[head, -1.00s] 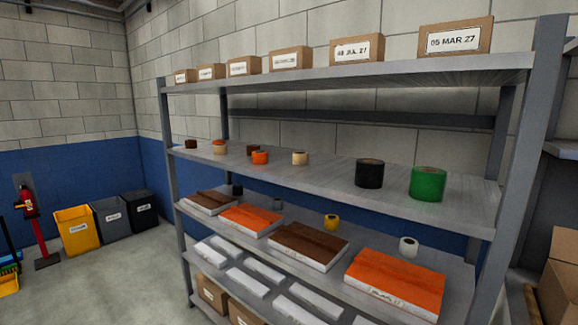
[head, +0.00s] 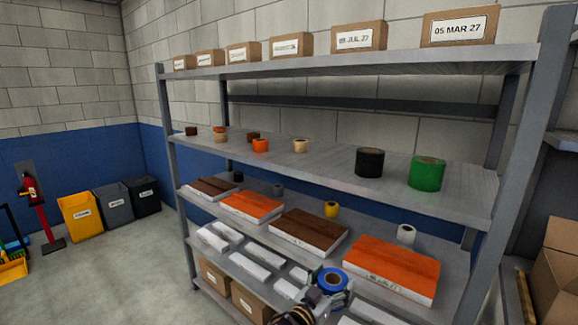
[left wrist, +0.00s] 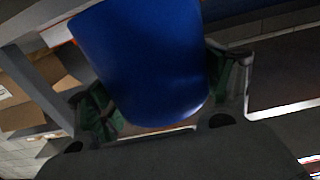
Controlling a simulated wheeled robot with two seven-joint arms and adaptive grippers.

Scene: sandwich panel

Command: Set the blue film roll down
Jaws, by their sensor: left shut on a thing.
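The blue film roll (head: 332,279) is in my left gripper (head: 318,284), low at the bottom middle of the head view. It is in front of the shelf rack, near the level of the lower shelves. In the left wrist view the roll (left wrist: 145,60) fills the middle, with the finger pads of my left gripper (left wrist: 165,95) on both its sides. The gripper is shut on it. The roll hides much of what lies beyond it. My right gripper is in neither view.
The rack's middle shelf (head: 300,178) holds a black roll (head: 369,162), a green roll (head: 427,172) and smaller rolls, with bare room between them. The shelf below holds orange and brown panels, a yellow roll (head: 331,209) and a white roll (head: 405,234). Boxes stand on top.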

